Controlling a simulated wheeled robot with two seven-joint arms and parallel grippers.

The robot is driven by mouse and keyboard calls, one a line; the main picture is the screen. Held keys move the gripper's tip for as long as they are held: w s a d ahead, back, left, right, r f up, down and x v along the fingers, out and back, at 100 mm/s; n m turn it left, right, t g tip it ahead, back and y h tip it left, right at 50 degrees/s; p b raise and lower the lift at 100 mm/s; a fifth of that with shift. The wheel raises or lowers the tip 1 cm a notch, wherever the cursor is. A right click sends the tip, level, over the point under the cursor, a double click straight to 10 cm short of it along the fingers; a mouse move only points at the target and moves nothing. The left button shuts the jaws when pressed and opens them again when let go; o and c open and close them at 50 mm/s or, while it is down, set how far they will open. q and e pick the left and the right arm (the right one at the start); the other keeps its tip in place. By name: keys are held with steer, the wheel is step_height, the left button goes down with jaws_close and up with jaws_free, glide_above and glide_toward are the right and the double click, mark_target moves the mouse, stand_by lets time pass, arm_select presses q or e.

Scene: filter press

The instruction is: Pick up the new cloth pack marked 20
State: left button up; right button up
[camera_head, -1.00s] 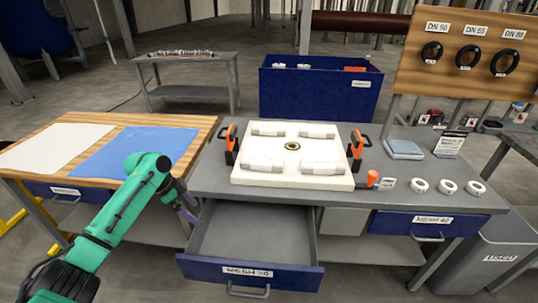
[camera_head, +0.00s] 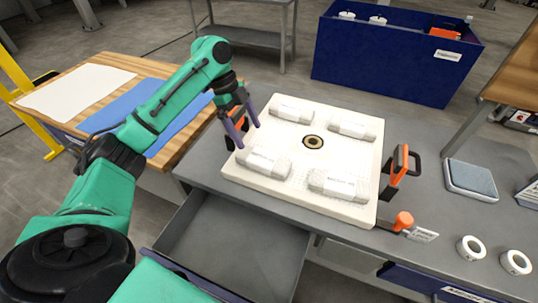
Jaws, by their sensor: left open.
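Several white cloth packs lie on a square white plate (camera_head: 228,172) on the grey workbench: a near left pack (camera_head: 264,162), a near right pack (camera_head: 338,184), a far left pack (camera_head: 291,109) and a far right pack (camera_head: 355,124). Their markings are too small to read, so I cannot tell which is marked 20. My left gripper (camera_head: 247,134) is open and empty, its fingers pointing down over the plate's left edge, between the near left and far left packs. My right gripper is not in view.
An open drawer (camera_head: 225,245), seemingly empty, sticks out below the bench. An orange clamp (camera_head: 400,170) stands at the plate's right edge, with an orange-knobbed tool (camera_head: 404,220) and white rings (camera_head: 471,249) nearby. A blue bin (camera_head: 390,65) is behind; a wooden table (camera_head: 180,155) is left.

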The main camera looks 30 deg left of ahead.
mark_target(263, 157)
arm_select(q)
steer(key=x, duration=0.4)
steer(key=shift+s+p, duration=0.3)
steer(key=x, duration=0.2)
steer(key=p+x, duration=0.1)
steer(key=x, duration=0.1)
steer(key=w+x, duration=0.1)
steer(key=shift+d+f+p, duration=0.3)
steer(key=shift+d, duration=0.1)
steer(key=shift+s+d+f, duration=0.1)
steer(key=shift+d+f, duration=0.05)
steer(key=shift+f, duration=0.3)
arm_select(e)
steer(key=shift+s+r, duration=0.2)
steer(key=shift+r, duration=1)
arm_select(q)
steer(key=c, duration=1.3)
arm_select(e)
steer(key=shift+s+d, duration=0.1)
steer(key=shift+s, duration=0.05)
